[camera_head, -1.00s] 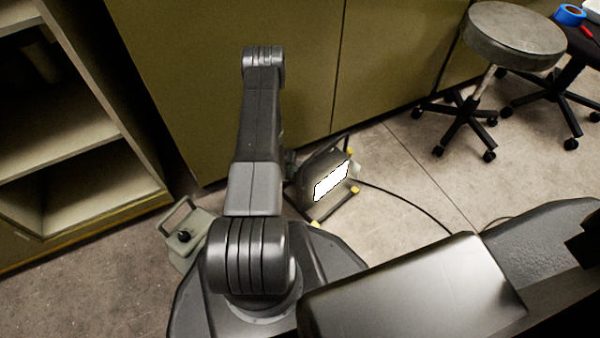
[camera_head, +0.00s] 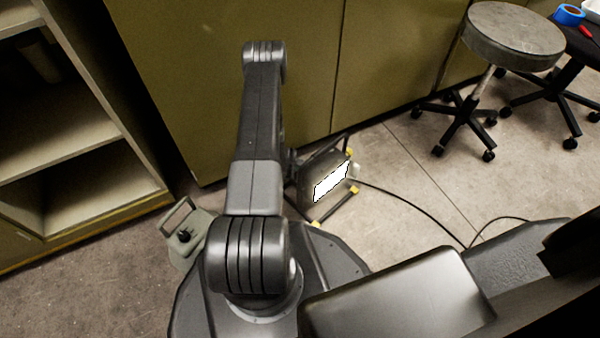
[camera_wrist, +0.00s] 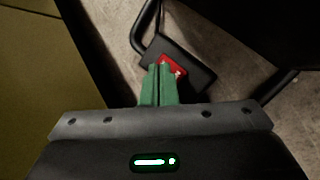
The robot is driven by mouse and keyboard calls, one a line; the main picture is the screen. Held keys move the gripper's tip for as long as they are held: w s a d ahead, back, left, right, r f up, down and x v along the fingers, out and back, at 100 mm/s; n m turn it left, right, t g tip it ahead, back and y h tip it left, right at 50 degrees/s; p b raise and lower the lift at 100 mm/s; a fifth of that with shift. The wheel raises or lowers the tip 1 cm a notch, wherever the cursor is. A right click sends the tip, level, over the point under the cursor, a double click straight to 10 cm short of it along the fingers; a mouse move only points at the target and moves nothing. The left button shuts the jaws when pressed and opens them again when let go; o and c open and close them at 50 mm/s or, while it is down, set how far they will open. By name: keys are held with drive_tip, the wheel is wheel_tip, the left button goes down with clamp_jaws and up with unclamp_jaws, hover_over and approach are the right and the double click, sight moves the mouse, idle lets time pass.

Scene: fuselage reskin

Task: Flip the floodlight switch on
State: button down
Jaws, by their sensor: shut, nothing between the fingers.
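The floodlight (camera_head: 316,172) stands on the floor by the olive cabinets, with yellow-tipped feet and a bright white front panel (camera_head: 332,181). In the wrist view, a dark switch box (camera_wrist: 199,73) carries a red switch (camera_wrist: 178,69) beside a black tubular frame. My gripper (camera_wrist: 161,67) has green fingers that are shut and empty. Their tips are at the red switch and hide part of it; I cannot tell whether they touch. My gripper is hidden behind my arm in the head view.
Olive cabinets (camera_head: 385,60) stand close behind the floodlight. An open shelf (camera_head: 80,185) is at left. A grey-green box with a handle (camera_head: 183,235) sits on the floor. A stool (camera_head: 512,38) stands at right. A black cable (camera_head: 420,208) crosses the floor.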

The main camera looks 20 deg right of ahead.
drive_tip(key=shift+w+d+r+p, duration=0.15)
drive_tip(key=shift+r+p, duration=0.3)
drive_tip(key=shift+r, duration=0.75)
drive_tip(key=shift+s+d+r+p, duration=0.1)
drive_tip(key=shift+r+p, duration=0.35)
drive_tip(key=shift+r, duration=0.7)
drive_tip(key=shift+f, duration=0.15)
wheel_tip(320, 180, down, 2)
drive_tip(key=shift+a+f+b, duration=0.1)
drive_tip(key=shift+b, duration=0.6)
drive_tip(key=shift+w+r+b, duration=0.2)
drive_tip(key=shift+r+b, duration=0.1)
drive_tip(key=shift+b, duration=0.55)
drive_tip(key=r+p, duration=0.1)
drive_tip(key=r, duration=0.1)
drive_tip(key=r+p, duration=0.1)
drive_tip(key=r, duration=0.1)
drive_tip(key=r+p, duration=0.1)
drive_tip(key=shift+d+r, duration=0.35)
drive_tip(key=shift+r, duration=0.05)
